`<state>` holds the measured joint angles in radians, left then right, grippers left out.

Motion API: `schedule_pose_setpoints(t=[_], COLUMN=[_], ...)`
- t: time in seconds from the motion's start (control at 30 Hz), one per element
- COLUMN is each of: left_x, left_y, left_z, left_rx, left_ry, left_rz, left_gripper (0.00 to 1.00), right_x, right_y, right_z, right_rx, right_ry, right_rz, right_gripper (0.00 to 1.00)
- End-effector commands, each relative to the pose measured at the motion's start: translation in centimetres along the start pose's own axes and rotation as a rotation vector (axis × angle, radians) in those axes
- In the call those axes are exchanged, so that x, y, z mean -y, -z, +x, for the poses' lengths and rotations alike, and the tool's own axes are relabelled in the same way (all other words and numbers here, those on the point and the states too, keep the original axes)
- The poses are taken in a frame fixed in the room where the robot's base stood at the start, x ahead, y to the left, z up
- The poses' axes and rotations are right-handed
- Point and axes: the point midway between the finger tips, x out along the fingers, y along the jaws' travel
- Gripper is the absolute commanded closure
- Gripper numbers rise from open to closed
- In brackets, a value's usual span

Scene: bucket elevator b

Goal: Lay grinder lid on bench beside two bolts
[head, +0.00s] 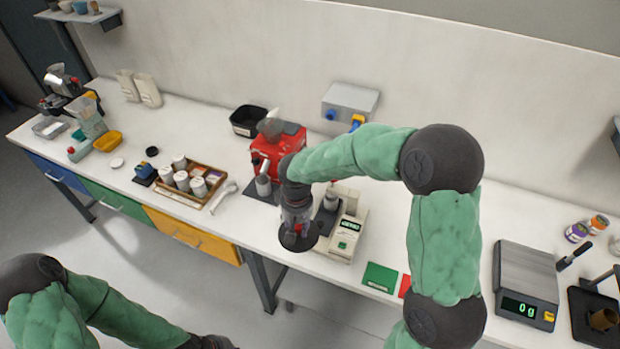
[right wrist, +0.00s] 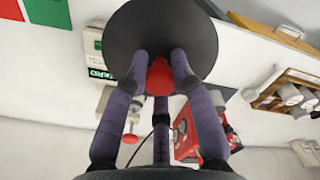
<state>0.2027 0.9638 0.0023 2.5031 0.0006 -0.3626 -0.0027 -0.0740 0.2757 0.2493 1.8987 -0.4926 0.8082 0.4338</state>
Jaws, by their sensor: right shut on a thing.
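The grinder lid (head: 299,238) is a dark round disc. Its red knob (right wrist: 160,76) shows between the fingers in the right wrist view. My right gripper (head: 297,215) is shut on this knob, and the disc is beyond the fingertips. In the head view the lid appears over the bench's front edge, left of a cream machine with a green display (head: 348,240). The bench (head: 230,222) is long and white. I cannot make out the two bolts. My left forearm is at the bottom left, its gripper out of frame.
A red machine (head: 285,150) stands behind my right gripper. A wooden tray of canisters (head: 190,181) is left of it. Green and red cards (head: 380,277) lie near the front edge. A scale (head: 525,285) stands at the right. Bench behind the cards looks clear.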

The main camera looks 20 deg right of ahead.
Motion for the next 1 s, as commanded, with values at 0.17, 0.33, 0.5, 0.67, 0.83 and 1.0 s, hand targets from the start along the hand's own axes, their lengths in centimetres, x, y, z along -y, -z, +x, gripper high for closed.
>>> schedule_pose_setpoints(t=[0.17,0.33,0.5,0.67,0.83,1.0], left_x=[-0.2,-0.2,-0.2,-0.2,-0.2,-0.2], left_y=[0.0,-0.1,-0.1,0.0,0.0,0.0], left_z=[-0.7,-0.6,-0.7,-0.7,-0.7,-0.7], left_rx=[0.000,0.001,0.001,0.000,0.000,0.000], left_ry=[0.000,0.000,0.000,0.000,0.000,0.000], left_rz=[0.000,0.000,0.000,0.000,0.000,0.000], left_gripper=[1.00,1.00,1.00,1.00,1.00,1.00], right_x=[0.0,-0.1,-0.1,-1.3,-5.3,-10.4], right_y=[0.1,0.1,0.1,0.0,0.0,0.0], right_z=[-0.9,-0.8,-0.8,-0.3,0.8,2.3], right_rx=[-0.002,-0.002,-0.001,0.001,0.002,0.001], right_ry=[0.000,0.000,-0.001,0.000,0.000,0.000], right_rz=[0.001,0.001,0.000,0.033,0.145,0.287], right_gripper=[1.00,1.00,1.00,1.00,1.00,1.00])
